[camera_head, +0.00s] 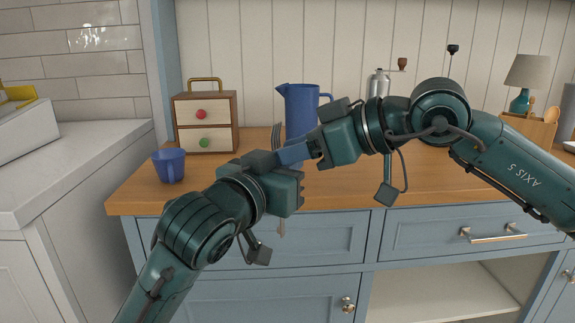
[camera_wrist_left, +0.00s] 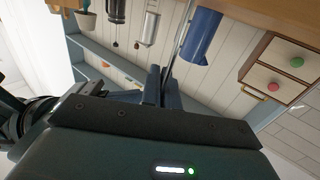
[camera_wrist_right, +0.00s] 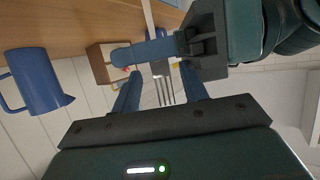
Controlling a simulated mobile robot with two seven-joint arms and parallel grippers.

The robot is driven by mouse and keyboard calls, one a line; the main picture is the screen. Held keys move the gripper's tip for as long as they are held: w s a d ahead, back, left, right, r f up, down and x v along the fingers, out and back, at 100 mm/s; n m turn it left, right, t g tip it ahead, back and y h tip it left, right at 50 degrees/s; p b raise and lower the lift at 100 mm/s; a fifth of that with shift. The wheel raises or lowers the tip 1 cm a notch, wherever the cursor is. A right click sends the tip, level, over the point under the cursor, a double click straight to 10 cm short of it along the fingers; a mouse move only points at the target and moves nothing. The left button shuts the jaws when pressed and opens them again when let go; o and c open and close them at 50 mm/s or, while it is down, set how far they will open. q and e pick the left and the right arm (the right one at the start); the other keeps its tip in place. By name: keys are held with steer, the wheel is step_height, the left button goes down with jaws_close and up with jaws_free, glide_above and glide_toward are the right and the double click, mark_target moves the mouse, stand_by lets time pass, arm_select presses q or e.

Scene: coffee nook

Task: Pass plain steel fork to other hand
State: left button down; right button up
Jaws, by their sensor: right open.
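The plain steel fork (camera_head: 277,135) stands roughly upright between my two grippers, tines up; its handle end shows below them. My left gripper (camera_wrist_left: 160,85) is shut on the fork, its fingers close together; the fork also shows as a thin edge in the left wrist view (camera_wrist_left: 181,36). My right gripper (camera_head: 288,154) comes in from the right and is open. In the right wrist view the fork's tined head (camera_wrist_right: 164,88) lies between the right gripper's two spread fingers, near the left gripper's finger. The fork's middle is hidden by the grippers in the head view.
A blue pitcher (camera_head: 301,108) stands on the wooden counter (camera_head: 340,190) behind the grippers. A blue mug (camera_head: 169,165) and a small drawer box (camera_head: 205,122) are at the left. A grinder (camera_head: 378,84) and a lamp (camera_head: 527,75) stand farther right. Front-middle counter is clear.

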step_height(320, 180, up, 10)
steer(key=f, duration=0.1)
steer(key=s+a+f+m+g+y, duration=0.3)
steer(key=s+f+m+g+y, duration=0.2)
steer(key=s+m+y, duration=0.3)
steer(key=d+f+n+t+h, duration=0.2)
steer(key=d+f+n+t, duration=0.45)
steer(key=n, duration=0.75)
steer(key=d+f+n+t+h, duration=0.25)
steer(key=f+n+t, duration=0.65)
steer(key=n, duration=0.6)
steer(key=s+f+m+h, duration=0.4)
steer(key=f+m, duration=0.6)
steer(key=m, duration=0.3)
steer(key=s+d+f+m+g+h, duration=0.1)
steer(key=s+f+m+h, duration=0.3)
steer(key=f+m, duration=0.6)
steer(key=shift+s+f+m, duration=0.35)
steer(key=shift+s+m, duration=0.25)
steer(key=shift+m, duration=1.3)
